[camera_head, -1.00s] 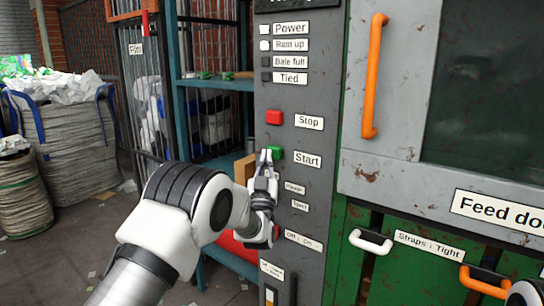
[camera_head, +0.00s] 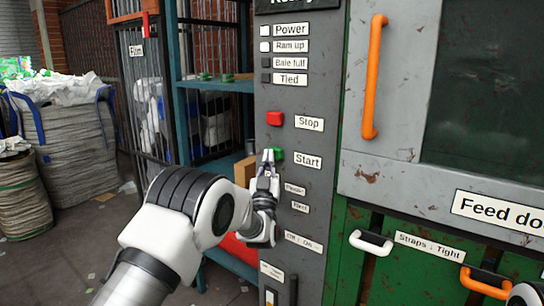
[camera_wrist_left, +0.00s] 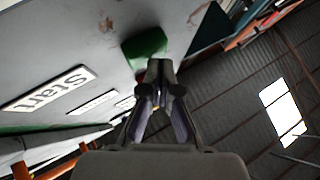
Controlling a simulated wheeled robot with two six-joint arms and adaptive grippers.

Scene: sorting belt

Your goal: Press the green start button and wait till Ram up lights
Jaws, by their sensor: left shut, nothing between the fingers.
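The green start button (camera_head: 276,155) sits on the grey control panel (camera_head: 330,30) beside the "Start" label (camera_head: 308,160). It also shows in the left wrist view (camera_wrist_left: 146,47), right at my fingertips. My left gripper (camera_head: 267,156) is shut and empty, its tips at the left side of the button; I cannot tell whether they touch it. The "Ram up" lamp (camera_head: 265,46) is white, like the "Power" lamp (camera_head: 265,31) above it. The "Bale full" lamp (camera_head: 266,62) and "Tied" lamp (camera_head: 266,77) are dark. My right gripper is not in view.
The red stop button (camera_head: 275,118) is just above the green one. An orange handle (camera_head: 374,76) stands on the grey door to the right. A blue shelf rack (camera_head: 180,110) and a wire cage (camera_head: 142,80) stand left of the panel. Full sacks (camera_head: 75,130) stand far left.

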